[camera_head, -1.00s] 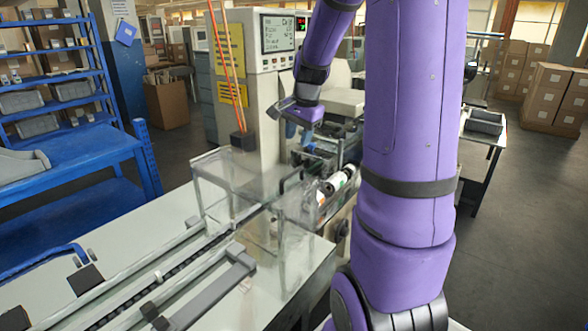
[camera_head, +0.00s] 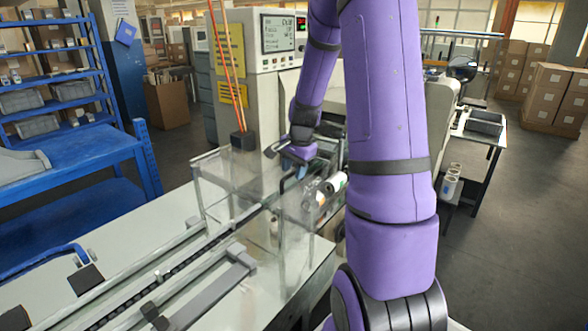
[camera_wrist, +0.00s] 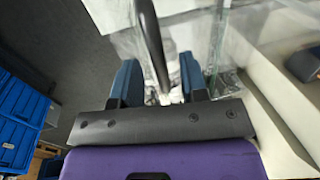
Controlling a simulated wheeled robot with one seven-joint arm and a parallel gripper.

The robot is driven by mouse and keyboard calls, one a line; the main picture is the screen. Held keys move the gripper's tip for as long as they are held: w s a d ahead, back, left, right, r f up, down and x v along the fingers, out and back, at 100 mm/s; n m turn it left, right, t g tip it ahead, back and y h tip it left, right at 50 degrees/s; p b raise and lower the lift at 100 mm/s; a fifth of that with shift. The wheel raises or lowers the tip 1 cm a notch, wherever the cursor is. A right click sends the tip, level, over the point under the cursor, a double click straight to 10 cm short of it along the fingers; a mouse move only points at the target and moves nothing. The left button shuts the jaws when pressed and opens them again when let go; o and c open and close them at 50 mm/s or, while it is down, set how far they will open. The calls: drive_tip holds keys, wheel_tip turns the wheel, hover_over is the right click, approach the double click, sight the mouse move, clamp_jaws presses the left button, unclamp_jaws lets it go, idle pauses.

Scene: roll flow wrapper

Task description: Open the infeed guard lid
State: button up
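The infeed guard lid (camera_head: 232,172) is a clear panel on the transparent box over the infeed conveyor, and it looks closed. My gripper (camera_head: 292,165) is low at the right end of this guard, close to a dark handle bar (camera_head: 283,184). In the wrist view my gripper (camera_wrist: 159,66) has its two blue fingers spread apart. A dark bar (camera_wrist: 150,36), which looks like the handle, runs between them with a visible gap on each side. Whether a finger touches the bar cannot be told. The fingertips are partly hidden in the head view.
The wrapper's control cabinet (camera_head: 262,100) stands right behind the guard. White rolls (camera_head: 335,183) lie beside the guard near my arm. The conveyor (camera_head: 190,262) runs to the front left. A blue bench (camera_head: 80,150) stands at the left.

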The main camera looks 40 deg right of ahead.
clamp_jaws()
